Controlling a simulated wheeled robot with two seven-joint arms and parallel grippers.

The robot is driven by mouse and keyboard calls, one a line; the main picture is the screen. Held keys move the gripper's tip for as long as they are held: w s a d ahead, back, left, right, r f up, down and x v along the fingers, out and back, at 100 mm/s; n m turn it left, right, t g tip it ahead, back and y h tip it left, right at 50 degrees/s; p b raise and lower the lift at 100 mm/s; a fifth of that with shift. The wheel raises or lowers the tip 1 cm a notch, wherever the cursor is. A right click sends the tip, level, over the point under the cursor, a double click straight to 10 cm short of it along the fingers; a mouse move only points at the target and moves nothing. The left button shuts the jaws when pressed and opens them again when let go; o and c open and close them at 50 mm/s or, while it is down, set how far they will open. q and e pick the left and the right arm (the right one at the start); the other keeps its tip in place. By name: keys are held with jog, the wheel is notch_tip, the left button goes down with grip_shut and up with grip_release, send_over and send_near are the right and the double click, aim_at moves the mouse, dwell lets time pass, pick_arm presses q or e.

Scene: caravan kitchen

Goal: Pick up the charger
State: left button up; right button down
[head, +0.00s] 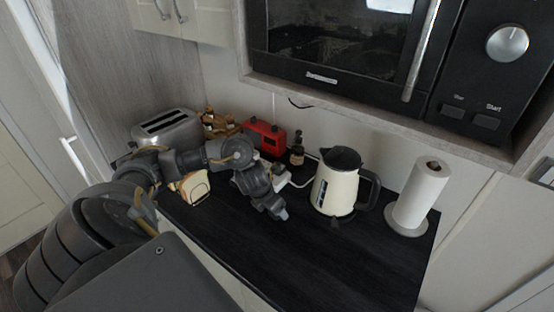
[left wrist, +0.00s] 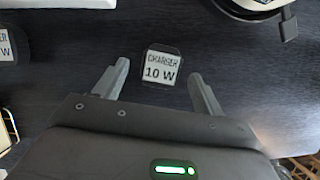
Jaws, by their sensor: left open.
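A small dark charger (left wrist: 161,67) with a white label reading "CHARGER 10 W" is on the black worktop in the left wrist view. My left gripper (left wrist: 159,73) is open and empty, with one finger on each side of the charger's line and the charger just beyond the fingertips. In the head view my left gripper (head: 277,211) hangs over the worktop left of the kettle, and I cannot make out the charger there. A second dark item with a similar label (left wrist: 6,46) is cut off at the left wrist view's left edge. My right gripper is not in view.
A white power strip (left wrist: 60,3) lies behind the charger. The cream kettle (head: 335,187) stands to the right, then a paper towel roll (head: 421,194). A toaster (head: 168,134), bread-shaped item (head: 193,188), red box-like device (head: 265,137) and bottle (head: 297,150) stand left and behind. The front worktop (head: 300,265) is clear.

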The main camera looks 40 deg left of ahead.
pick_arm(q)
jog(key=shift+x, duration=1.05)
jog(key=c, duration=1.1)
jog(key=shift+o, duration=0.2)
jog(key=shift+r, duration=0.1)
